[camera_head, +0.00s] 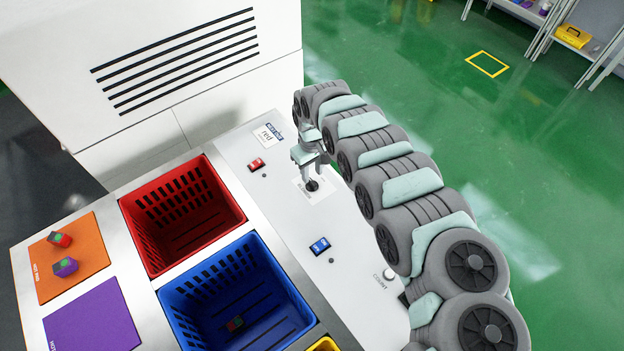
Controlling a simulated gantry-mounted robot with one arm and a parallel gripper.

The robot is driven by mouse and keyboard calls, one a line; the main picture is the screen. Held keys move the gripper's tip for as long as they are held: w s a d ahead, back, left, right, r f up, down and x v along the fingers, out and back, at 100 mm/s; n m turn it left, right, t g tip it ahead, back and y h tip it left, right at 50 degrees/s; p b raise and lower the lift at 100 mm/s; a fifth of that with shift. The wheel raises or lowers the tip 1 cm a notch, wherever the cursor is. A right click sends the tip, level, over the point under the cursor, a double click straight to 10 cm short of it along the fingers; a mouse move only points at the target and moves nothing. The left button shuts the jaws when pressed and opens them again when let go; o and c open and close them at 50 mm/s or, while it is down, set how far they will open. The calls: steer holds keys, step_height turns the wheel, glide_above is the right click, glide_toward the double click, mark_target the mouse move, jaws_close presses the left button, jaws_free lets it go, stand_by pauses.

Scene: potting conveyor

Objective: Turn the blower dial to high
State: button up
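A small black dial (312,186) sits on a white label plate (319,194) on the light control panel. It is the only dark round knob I can make out, and its markings are too small to read. My gripper (311,178) points down right over the dial, its fingertips at or just above it. The fingers partly cover the dial. I cannot tell whether they are shut on it or only beside it.
A red switch (256,164), a blue switch (319,246) and a pale round button (389,274) share the panel. A red crate (136,226) and a blue crate (172,300) stand left. Orange (48,286) and purple (95,325) mats lie further left. My arm covers the panel's right side.

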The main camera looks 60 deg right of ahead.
mark_target(312, 182)
steer(key=shift+f, duration=2.15)
steer(key=shift+c, duration=0.3)
jaws_close()
